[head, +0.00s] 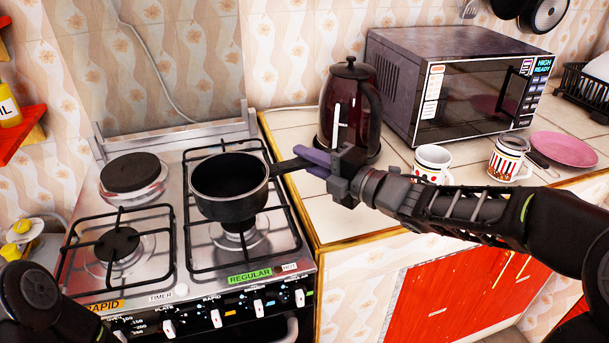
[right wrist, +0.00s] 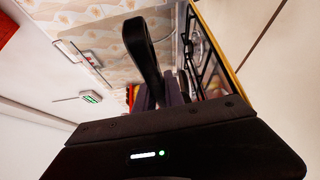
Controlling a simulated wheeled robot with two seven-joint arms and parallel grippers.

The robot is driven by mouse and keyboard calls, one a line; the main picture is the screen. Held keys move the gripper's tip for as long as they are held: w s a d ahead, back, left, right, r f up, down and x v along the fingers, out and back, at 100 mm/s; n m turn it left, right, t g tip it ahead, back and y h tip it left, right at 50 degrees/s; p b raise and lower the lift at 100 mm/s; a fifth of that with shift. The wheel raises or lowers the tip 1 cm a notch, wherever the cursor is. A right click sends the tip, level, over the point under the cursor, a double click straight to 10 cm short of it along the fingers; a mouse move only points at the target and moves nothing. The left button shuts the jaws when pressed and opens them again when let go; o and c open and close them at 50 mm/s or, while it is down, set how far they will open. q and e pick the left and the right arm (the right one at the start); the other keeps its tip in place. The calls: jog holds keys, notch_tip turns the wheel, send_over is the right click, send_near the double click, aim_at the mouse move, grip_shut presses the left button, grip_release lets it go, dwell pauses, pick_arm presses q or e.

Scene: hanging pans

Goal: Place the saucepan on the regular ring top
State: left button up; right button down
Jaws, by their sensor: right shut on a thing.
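The dark saucepan (head: 230,188) is upright over the right half of the stove, above the front right ring (head: 239,236) by the green REGULAR label (head: 250,276). Its base hides part of the grate; I cannot tell whether it touches it. My right gripper (head: 312,163), with purple fingers, is shut on the saucepan's handle (head: 287,166), to the right of the pan. In the right wrist view, the black handle (right wrist: 143,50) sticks up from between the fingers. My left gripper is out of view; only a dark part of my left arm shows at lower left.
A dark red kettle (head: 350,110) stands on the counter just behind my right gripper. A microwave (head: 458,82), two mugs (head: 432,160) and a pink plate (head: 563,149) are farther right. A covered hotplate (head: 133,173) and a bare front left ring (head: 117,244) occupy the stove's left side.

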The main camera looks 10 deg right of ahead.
jog(key=shift+f+b, duration=0.3)
jog(key=shift+f, duration=1.5)
jog(key=shift+f, duration=0.2)
jog(key=c, duration=1.4)
grip_release()
jog(key=shift+c, duration=0.2)
